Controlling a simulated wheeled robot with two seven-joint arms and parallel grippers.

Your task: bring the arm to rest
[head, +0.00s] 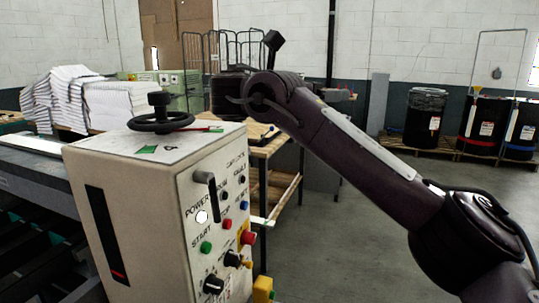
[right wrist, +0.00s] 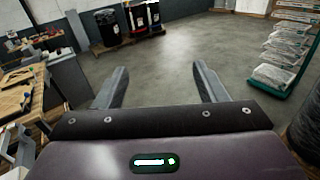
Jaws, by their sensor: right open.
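My right arm comes in from the right in the head view and is raised, with its elbow bent and its forward link reaching toward the machine control box (head: 140,190). The right gripper's fingers do not show clearly in the head view. In the right wrist view my right gripper (right wrist: 160,88) is open, with its two grey fingers wide apart and nothing between them. Beyond the fingers is bare grey floor. My left gripper is in neither view.
The control box carries a black handwheel (head: 161,118), buttons and knobs. A wooden workbench (head: 268,141) stands behind it. Black drums (head: 425,117) stand on pallets at the back right. The middle floor is clear.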

